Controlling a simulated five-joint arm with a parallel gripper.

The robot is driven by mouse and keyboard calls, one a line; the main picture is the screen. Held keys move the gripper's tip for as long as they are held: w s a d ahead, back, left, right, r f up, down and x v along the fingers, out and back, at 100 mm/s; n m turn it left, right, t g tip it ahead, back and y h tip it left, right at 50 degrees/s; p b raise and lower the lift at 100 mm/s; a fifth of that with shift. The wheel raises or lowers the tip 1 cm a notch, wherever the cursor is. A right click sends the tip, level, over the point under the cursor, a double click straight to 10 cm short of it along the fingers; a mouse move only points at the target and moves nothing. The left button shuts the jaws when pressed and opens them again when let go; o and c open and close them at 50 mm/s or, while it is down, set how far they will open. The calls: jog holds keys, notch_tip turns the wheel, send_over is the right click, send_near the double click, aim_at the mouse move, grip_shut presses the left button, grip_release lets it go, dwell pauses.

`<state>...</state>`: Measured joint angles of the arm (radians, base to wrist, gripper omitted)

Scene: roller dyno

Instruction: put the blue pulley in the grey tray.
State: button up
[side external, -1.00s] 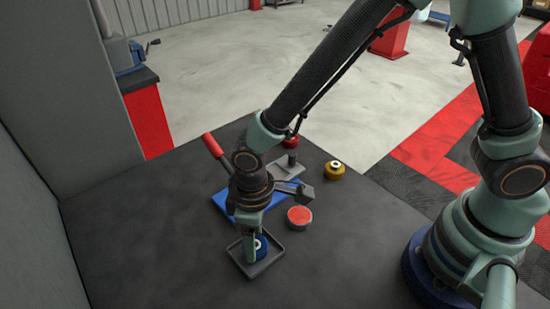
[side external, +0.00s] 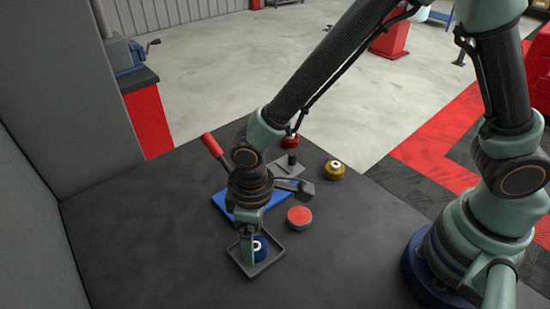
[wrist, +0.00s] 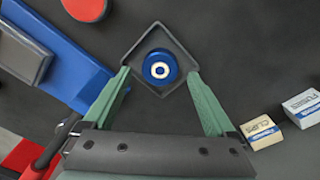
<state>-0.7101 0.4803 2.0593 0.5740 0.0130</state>
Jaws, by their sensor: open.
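The blue pulley (side external: 260,249) sits in the grey tray (side external: 276,258); it has a pale hub with a dark centre. In the wrist view the pulley (wrist: 160,67) lies inside the square rim of the tray (wrist: 158,27), with dark floor showing around it. My gripper (side external: 252,250) is over the tray. In the wrist view my gripper (wrist: 160,75) has its two green fingers spread wide, one on each side of the pulley, with gaps between fingers and pulley. Nothing is held. The finger nearer the side camera hides part of the pulley there.
A blue board (side external: 228,204) with a red-handled tool (side external: 213,146) is just behind the tray. Two small boxes (wrist: 262,131) (wrist: 303,108) show in the wrist view.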

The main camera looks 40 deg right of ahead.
aim_at(256, 246)
notch_tip(256, 246, up, 11)
jog(key=d+r+m+t, duration=0.2)
jog(key=d+r+m, duration=0.2)
jog(key=d, duration=0.8)
jog(key=d+r+m+t, duration=0.3)
jog(key=d+r, duration=0.3)
jog(key=d, duration=0.6)
jog(key=shift+d+r+m, duration=0.35)
jog(key=shift+m, duration=0.15)
